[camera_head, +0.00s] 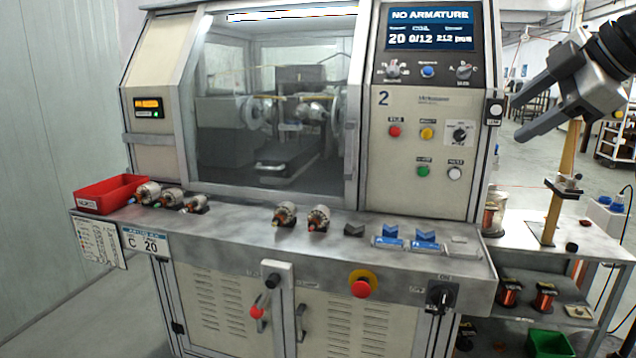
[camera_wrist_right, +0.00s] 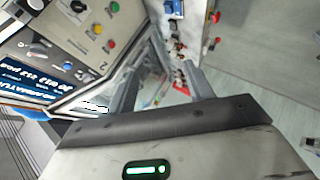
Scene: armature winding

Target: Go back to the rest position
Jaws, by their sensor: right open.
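My right gripper (camera_head: 537,106) is at the upper right of the head view, in front of and to the right of the machine's control panel. Its two fingers are apart, with nothing between them. In the right wrist view its fingers (camera_wrist_right: 160,88) are also spread and empty, with the machine behind them. My left gripper is not in view. The winding machine (camera_head: 418,140) stands in front of me, and its screen reads "NO ARMATURE".
Several armatures (camera_head: 318,218) lie on the machine's front ledge, near a red bin (camera_head: 104,194) and blue V-blocks (camera_head: 388,240). A side table (camera_head: 520,232) with a wooden post stands right, below my right gripper. A red emergency button (camera_head: 362,289) sticks out in front.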

